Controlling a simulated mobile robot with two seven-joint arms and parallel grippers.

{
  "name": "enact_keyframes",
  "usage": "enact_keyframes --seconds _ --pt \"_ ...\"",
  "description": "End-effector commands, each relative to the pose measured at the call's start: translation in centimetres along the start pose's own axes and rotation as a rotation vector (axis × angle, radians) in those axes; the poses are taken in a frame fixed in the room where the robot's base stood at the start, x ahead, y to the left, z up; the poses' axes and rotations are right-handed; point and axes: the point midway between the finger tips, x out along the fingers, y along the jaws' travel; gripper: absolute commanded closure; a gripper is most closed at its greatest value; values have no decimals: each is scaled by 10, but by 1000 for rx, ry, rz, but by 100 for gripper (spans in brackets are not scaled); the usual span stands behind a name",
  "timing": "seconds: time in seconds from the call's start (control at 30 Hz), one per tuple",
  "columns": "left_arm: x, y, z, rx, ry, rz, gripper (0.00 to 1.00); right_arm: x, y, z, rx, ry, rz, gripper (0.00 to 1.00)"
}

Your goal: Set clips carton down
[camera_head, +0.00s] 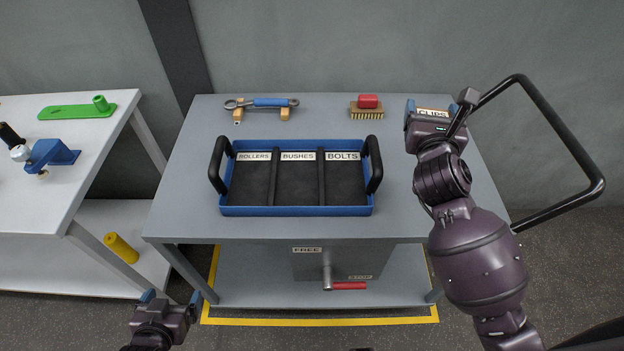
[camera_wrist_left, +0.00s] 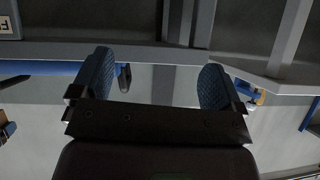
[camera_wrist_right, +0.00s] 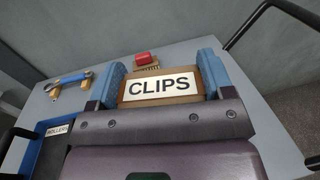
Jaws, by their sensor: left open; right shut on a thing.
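The clips carton (camera_wrist_right: 160,99) is a brown box with a white label reading CLIPS. In the right wrist view it sits between the blue finger pads of my right gripper (camera_wrist_right: 162,88), which is shut on it. In the head view the carton (camera_head: 433,112) is at the back right of the grey table (camera_head: 405,220), mostly hidden by the gripper (camera_head: 430,118). I cannot tell whether it touches the tabletop. My left gripper (camera_head: 171,303) is open and empty, low in front of the table's left front. In the left wrist view its blue fingers (camera_wrist_left: 160,85) stand wide apart.
A blue tray (camera_head: 296,211) with compartments labelled ROLLERS, BUSHES and BOLTS stands mid-table. Behind it are a blue-handled wrench (camera_head: 270,102) on wooden rests and a red-topped brush (camera_head: 367,103). A black rail (camera_head: 570,125) rises at the right. Tabletop right of the tray is clear.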

Motion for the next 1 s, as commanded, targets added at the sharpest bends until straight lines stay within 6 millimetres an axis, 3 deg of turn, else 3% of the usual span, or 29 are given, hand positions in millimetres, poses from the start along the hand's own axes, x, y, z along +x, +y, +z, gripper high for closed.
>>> enact_keyframes --seconds 0.03,0.23,0.4,0.6,0.73,1.0 --pt "6 2 15 1 -14 1 7 15 -4 -4 4 2 -40 53" --pt "15 4 37 1 -36 4 7 53 -22 5 1 3 -171 53" --pt "17 4 44 3 -44 5 7 65 -29 10 0 2 -222 53" --pt "17 4 43 4 -42 5 7 67 -31 11 -1 0 -230 53" --pt "19 5 50 4 -48 6 7 67 -31 -8 -3 5 -230 53" --pt "26 8 60 6 -56 11 7 67 -31 -70 -5 9 -230 53"
